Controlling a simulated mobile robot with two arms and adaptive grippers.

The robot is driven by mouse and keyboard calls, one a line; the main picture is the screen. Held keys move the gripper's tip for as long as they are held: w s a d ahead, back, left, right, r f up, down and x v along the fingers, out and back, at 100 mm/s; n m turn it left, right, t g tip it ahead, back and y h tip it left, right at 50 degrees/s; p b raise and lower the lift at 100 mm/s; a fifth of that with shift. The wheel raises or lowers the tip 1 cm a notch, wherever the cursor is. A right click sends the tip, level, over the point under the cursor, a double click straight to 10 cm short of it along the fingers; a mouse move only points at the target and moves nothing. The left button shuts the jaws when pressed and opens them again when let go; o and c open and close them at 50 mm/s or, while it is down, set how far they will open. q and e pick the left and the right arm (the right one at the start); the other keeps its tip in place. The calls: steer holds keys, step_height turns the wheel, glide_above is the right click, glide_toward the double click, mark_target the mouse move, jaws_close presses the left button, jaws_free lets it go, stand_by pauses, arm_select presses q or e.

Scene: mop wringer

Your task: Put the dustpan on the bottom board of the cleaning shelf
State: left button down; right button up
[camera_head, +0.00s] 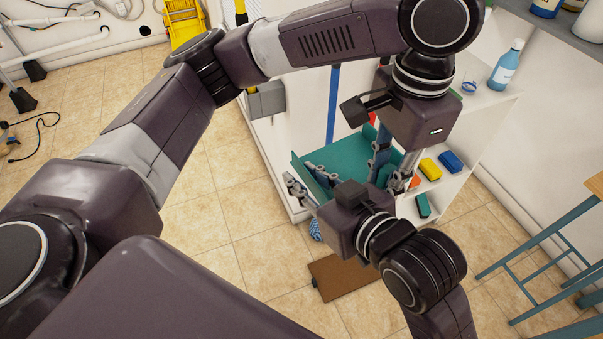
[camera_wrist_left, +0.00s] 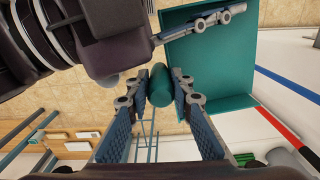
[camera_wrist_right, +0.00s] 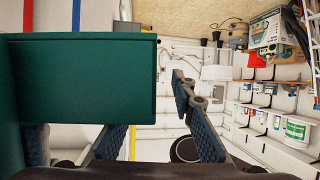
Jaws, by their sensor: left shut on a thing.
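The teal dustpan (camera_head: 345,150) is off the floor between my two grippers in the head view, its pan toward the left. My left gripper (camera_head: 392,165) points down and is shut on the dustpan's round handle (camera_wrist_left: 160,86), which shows between its fingers in the left wrist view. My right gripper (camera_head: 308,182) has its fingers apart beside the pan. In the right wrist view the pan (camera_wrist_right: 85,85) covers part of one finger; contact cannot be told. A white shelf (camera_head: 480,180) stands behind the left gripper, with its lower part partly hidden.
A blue bottle (camera_head: 507,66) stands on top. A brown board (camera_head: 345,277) lies on the floor. A blue-legged table (camera_head: 555,240) stands right.

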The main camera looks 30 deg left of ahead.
arm_select(q)
steer(key=shift+d, duration=0.1)
arm_select(e)
steer(key=shift+w+a+f, duration=0.15)
steer(key=shift+a, duration=0.2)
jaws_close()
arm_select(q)
steer(key=c, duration=1.6)
jaws_free()
